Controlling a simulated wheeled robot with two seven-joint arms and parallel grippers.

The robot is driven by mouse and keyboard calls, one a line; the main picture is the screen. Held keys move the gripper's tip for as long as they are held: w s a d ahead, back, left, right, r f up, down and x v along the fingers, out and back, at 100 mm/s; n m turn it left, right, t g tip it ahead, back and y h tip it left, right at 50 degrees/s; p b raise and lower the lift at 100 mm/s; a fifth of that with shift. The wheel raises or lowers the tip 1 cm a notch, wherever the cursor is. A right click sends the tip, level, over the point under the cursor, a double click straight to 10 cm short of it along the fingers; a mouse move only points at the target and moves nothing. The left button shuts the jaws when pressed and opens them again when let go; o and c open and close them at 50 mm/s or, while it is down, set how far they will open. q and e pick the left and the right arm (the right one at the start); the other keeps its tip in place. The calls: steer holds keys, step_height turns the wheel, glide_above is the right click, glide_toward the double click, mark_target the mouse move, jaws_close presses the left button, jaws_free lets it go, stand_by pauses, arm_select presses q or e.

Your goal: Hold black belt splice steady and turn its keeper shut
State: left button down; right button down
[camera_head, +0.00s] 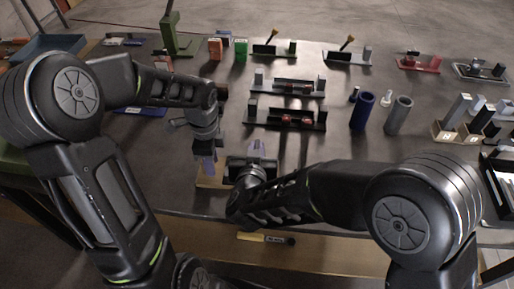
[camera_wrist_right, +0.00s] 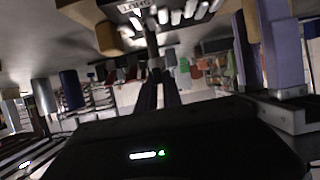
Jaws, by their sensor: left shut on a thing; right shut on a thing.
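A black belt splice (camera_head: 238,163) sits at the front of the bench, beside a purple upright (camera_head: 257,148). Another purple upright (camera_head: 209,166) stands to its left. My left gripper (camera_head: 206,148) reaches down over this left upright and is shut on a part of the splice, largely hidden. My right gripper (camera_wrist_right: 156,80) is shut on the small dark keeper (camera_wrist_right: 154,62), seen between its dark fingertips in the right wrist view. In the head view my right forearm and wrist cover the grip. The keeper's angle cannot be told. A purple upright also shows in the right wrist view (camera_wrist_right: 286,55).
Two black fixtures with red parts (camera_head: 285,117) lie behind the splice. A blue cylinder (camera_head: 362,112) and a grey cylinder (camera_head: 398,116) stand to the right. A wooden block (camera_head: 208,183) is at the front left. A yellow-and-black tool (camera_head: 265,238) lies near the front edge.

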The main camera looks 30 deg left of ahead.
steer(key=c, duration=1.5)
jaws_free()
steer(key=shift+s, duration=0.1)
steer(key=v, duration=1.2)
arm_select(q)
steer(key=c, duration=1)
jaws_free()
steer(key=shift+o, duration=0.2)
steer(key=shift+r, duration=0.1)
